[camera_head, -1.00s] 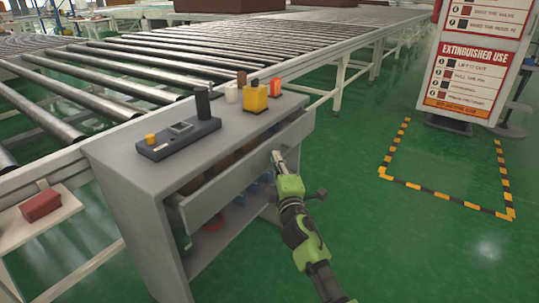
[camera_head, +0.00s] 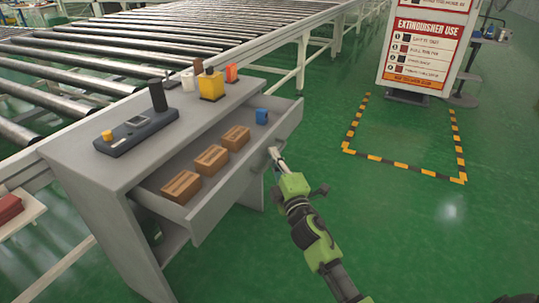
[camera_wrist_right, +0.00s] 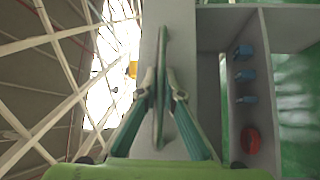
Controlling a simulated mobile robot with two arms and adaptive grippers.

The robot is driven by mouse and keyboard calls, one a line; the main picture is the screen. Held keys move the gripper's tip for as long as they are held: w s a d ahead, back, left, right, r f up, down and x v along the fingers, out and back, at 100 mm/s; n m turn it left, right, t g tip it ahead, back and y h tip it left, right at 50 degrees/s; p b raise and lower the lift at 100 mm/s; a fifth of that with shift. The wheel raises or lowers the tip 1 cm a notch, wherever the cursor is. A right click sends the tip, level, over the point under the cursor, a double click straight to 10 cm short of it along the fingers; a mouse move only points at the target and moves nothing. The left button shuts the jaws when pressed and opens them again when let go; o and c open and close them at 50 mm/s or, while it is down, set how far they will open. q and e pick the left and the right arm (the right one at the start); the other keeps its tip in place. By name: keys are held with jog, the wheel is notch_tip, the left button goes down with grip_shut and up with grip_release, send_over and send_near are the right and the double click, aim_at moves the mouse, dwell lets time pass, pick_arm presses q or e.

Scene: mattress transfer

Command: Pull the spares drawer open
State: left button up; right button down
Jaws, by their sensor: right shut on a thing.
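The spares drawer (camera_head: 232,191) is a grey drawer in the grey cabinet (camera_head: 82,180). It stands well out, with its inside showing from above. Inside lie three brown blocks (camera_head: 210,157) in a row and a blue piece (camera_head: 262,117) near the right end. My right gripper (camera_head: 275,155) is at the drawer's front, shut on its handle. In the right wrist view the fingers (camera_wrist_right: 160,92) close on the upright handle bar (camera_wrist_right: 161,52) against the grey front. My left gripper is not in view.
On the cabinet top are a dark control box (camera_head: 137,133), a yellow block (camera_head: 211,86) and an orange piece (camera_head: 231,73). A roller conveyor (camera_head: 150,55) runs behind. Green floor is clear to the right, with a striped marked area (camera_head: 402,165) near the extinguisher sign (camera_head: 425,50).

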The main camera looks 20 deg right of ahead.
jog(key=shift+a+f, duration=0.1)
jog(key=c, duration=2.4)
grip_release()
jog(key=shift+c, duration=0.2)
jog(key=s+a+f, duration=0.1)
jog(key=s, duration=1.1)
jog(key=shift+a+f, duration=0.25)
